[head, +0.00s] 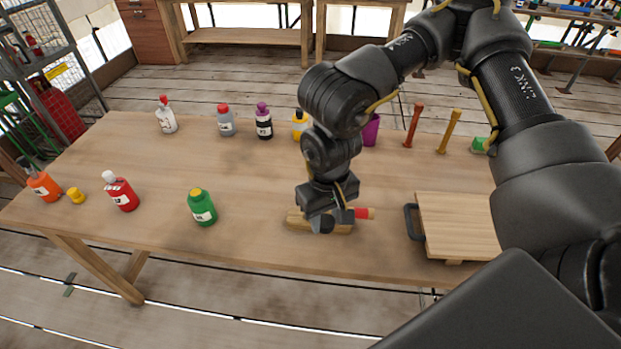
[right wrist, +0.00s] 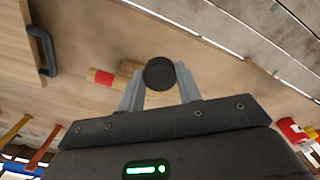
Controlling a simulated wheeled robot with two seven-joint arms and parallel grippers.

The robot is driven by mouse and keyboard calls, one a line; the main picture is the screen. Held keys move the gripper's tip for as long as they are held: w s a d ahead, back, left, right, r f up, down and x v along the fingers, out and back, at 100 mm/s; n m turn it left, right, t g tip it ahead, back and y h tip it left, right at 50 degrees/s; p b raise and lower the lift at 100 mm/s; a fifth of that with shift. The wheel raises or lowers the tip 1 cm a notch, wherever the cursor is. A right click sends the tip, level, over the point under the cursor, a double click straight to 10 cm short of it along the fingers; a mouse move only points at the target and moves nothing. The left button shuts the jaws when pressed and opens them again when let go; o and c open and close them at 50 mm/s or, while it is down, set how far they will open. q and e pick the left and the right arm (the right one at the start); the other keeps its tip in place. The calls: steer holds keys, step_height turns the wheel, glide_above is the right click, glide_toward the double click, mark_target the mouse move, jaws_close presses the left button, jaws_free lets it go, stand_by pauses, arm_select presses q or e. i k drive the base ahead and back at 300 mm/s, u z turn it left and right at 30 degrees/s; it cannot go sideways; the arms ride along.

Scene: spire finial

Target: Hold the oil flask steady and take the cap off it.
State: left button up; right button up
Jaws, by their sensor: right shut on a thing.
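My right gripper (head: 327,224) is low over the near middle of the table. In the right wrist view its two grey fingers (right wrist: 160,92) are closed on a round black thing (right wrist: 159,73), which looks like a cap or a bottle top seen end-on. What lies under it is hidden, so I cannot tell whether it sits on a flask. I cannot tell which bottle is the oil flask. My left gripper is out of view.
A green bottle (head: 202,210), a red bottle (head: 122,195) and an orange bottle (head: 44,186) stand left, with a loose yellow cap (head: 76,195). Several bottles stand behind. A wooden board (head: 455,225) with a black handle (head: 411,222) is right. The table's left middle is clear.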

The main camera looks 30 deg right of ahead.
mark_target(199, 201)
steer(key=k, duration=0.5)
steer(key=z, duration=1.15)
steer(key=i, duration=1.1)
steer(key=u, duration=2.05)
